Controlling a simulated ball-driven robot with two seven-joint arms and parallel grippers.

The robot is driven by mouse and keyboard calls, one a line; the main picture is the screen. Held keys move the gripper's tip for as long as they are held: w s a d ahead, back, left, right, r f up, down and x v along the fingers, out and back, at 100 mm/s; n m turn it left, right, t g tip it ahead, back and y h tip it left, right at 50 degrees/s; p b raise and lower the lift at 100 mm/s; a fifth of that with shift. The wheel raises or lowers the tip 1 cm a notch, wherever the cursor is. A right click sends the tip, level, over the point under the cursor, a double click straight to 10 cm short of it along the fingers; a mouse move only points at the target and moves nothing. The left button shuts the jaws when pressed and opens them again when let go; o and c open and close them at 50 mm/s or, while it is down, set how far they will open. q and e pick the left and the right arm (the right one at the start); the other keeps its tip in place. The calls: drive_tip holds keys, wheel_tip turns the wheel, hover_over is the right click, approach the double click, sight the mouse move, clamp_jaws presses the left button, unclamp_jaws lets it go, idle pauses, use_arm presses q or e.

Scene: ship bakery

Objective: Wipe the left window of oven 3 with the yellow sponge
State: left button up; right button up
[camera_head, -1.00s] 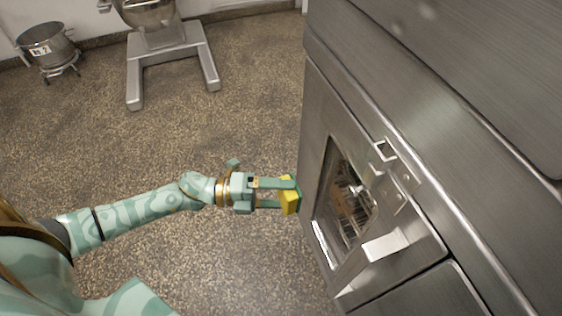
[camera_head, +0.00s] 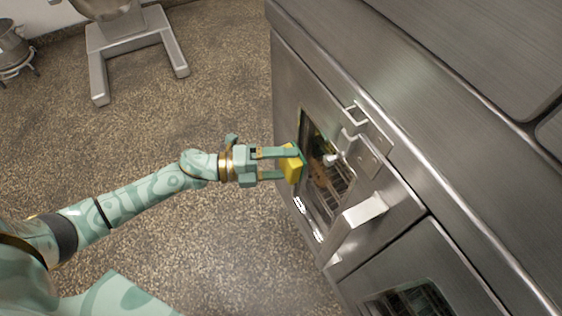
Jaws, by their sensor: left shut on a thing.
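The yellow sponge (camera_head: 291,170) is held in my left gripper (camera_head: 285,164), which is shut on it. The arm reaches in from the left. The oven window (camera_head: 327,178) is a dark glass pane in the steel door, with racks and something brownish behind it. The sponge is in front of the window's left edge; I cannot tell if it touches the glass. My right gripper is not in view.
A steel handle (camera_head: 357,219) and a latch (camera_head: 362,136) stick out beside the window. A second oven window (camera_head: 412,302) shows at the bottom right. A mixer stand (camera_head: 138,50) and a steel bowl (camera_head: 12,50) stand at the back left. The speckled floor between is clear.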

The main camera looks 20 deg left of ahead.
use_arm(q)
drive_tip(key=shift+w+d, duration=0.45)
drive_tip(key=shift+w, duration=0.05)
idle(0.5)
